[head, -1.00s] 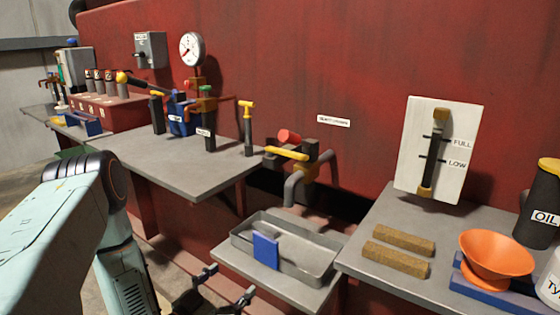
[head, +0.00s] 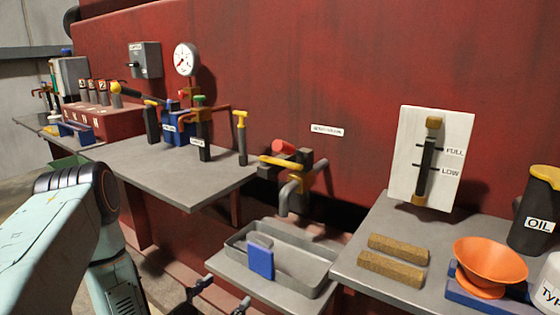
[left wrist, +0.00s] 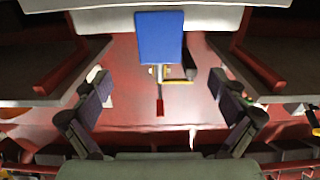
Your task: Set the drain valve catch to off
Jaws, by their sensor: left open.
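The drain valve (head: 288,187) sticks out low on the red wall, with a grey bent spout. It has a yellow lever (head: 280,162) pointing left and a red knob (head: 283,146) on top. I cannot tell the catch's setting. My left gripper (head: 221,294) is open and empty at the bottom edge of the head view, below and left of the valve. In the left wrist view its open fingers (left wrist: 160,115) stand either side of a red-tipped part (left wrist: 160,107), which is farther off; nothing is held. My right gripper is not in view.
A grey tray (head: 306,289) with a blue block (head: 260,259) sits below the valve. A left shelf (head: 185,181) carries valves and a gauge.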

